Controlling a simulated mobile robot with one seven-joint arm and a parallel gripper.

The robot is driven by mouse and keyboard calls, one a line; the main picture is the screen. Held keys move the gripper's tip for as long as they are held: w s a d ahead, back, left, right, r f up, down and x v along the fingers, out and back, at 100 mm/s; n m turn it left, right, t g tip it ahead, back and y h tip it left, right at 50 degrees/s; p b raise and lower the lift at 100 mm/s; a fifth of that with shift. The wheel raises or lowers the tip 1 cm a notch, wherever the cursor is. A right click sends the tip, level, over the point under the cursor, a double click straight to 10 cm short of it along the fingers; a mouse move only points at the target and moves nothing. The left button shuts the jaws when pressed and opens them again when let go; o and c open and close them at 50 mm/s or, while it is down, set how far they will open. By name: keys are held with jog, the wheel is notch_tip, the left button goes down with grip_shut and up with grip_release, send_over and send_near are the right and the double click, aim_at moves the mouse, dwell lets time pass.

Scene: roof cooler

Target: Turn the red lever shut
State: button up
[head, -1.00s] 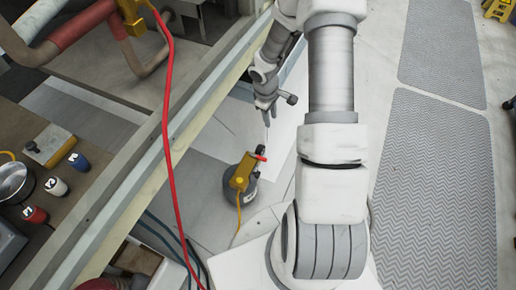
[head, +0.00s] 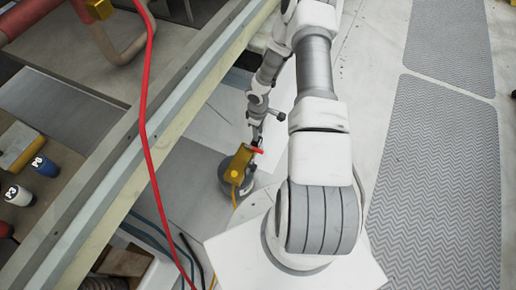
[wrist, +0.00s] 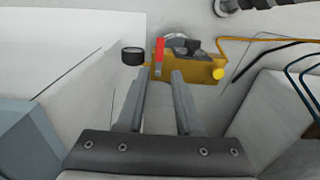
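The small red lever (head: 257,151) sits on a yellow valve body (head: 238,164), which stands on a grey round tank (head: 228,184) on the pale floor. In the wrist view the red lever (wrist: 159,56) stands upright at the left end of the yellow body (wrist: 192,69). My gripper (wrist: 159,74) is open and empty, its two fingers apart just below the lever in the picture. The lever lines up with the gap between the fingertips; contact cannot be made out. In the head view my gripper (head: 256,138) is close to the lever, its fingertips partly hidden.
A yellow hose (wrist: 265,40) runs right from the valve. A red hose (head: 146,110) hangs in front of a long metal rail (head: 125,165). A workbench with labelled cans (head: 43,166) is at left. Patterned mats (head: 440,180) lie on open floor at right.

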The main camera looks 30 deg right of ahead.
aim_at(258, 150)
notch_tip(258, 150, down, 12)
jog(key=b, duration=0.3)
grip_shut()
dwell(1.4)
